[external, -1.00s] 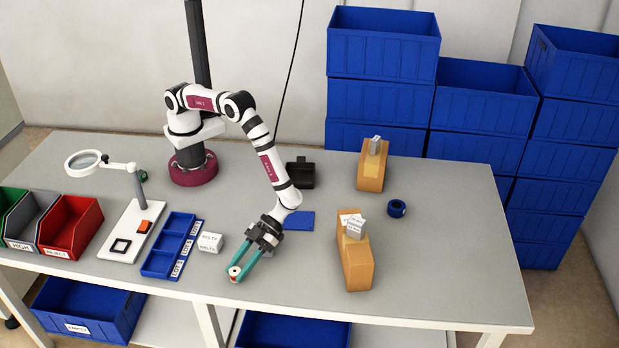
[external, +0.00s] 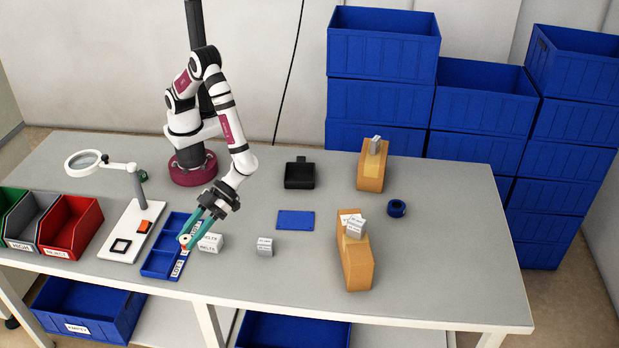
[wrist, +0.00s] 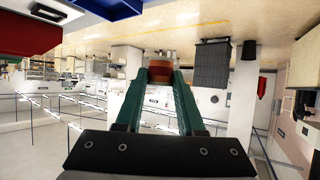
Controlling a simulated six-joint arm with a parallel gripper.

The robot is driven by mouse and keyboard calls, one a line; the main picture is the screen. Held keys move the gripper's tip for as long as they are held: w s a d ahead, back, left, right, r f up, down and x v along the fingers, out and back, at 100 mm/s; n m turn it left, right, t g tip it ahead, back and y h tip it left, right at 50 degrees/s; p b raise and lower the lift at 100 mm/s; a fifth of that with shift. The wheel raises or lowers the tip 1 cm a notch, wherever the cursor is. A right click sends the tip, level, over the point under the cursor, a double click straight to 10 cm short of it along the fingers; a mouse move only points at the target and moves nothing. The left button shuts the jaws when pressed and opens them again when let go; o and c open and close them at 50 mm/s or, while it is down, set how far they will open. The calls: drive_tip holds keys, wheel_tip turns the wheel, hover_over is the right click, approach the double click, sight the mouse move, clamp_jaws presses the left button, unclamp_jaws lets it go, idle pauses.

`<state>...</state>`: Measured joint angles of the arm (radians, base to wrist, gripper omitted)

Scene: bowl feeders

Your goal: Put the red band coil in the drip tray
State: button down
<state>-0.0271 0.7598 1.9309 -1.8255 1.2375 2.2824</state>
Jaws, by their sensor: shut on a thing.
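My gripper (external: 188,239) has teal fingers and is shut on a small pale coil with a reddish centre or band (external: 185,240), held at the fingertips. In the wrist view the coil shows as a red-brown round piece (wrist: 161,72) between the fingertips (wrist: 160,80). In the external view the fingertips overlap the right side of the blue compartment tray; their height above it is hard to tell. A black shallow tray with a back tab (external: 300,175), likely the drip tray, stands behind and right of my gripper, apart from it, and looks empty.
The blue compartment tray (external: 153,262) and labelled white blocks (external: 210,243) lie near my gripper. A small grey block (external: 265,247), blue mat (external: 295,220), orange-brown stands (external: 356,265) and a blue roll (external: 397,208) are to the right. A magnifier (external: 84,163) stands left.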

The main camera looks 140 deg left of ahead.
drive_tip(key=shift+s+d+r, duration=0.1)
drive_tip(key=shift+s, duration=0.05)
drive_tip(key=a+r+n+t+y, duration=0.2)
drive_tip(key=a+n+t, duration=0.3)
drive_tip(key=a, duration=1.5)
drive_tip(key=n+t+y, duration=0.4)
drive_tip(key=n+y, duration=0.2)
drive_tip(key=n, duration=0.1)
hover_over(300, 160)
wheel_tip(300, 160, down, 5)
drive_tip(key=shift+d+r, duration=0.15)
drive_tip(key=shift+r, duration=0.05)
wheel_tip(300, 160, down, 4)
drive_tip(key=shift+f, duration=0.2)
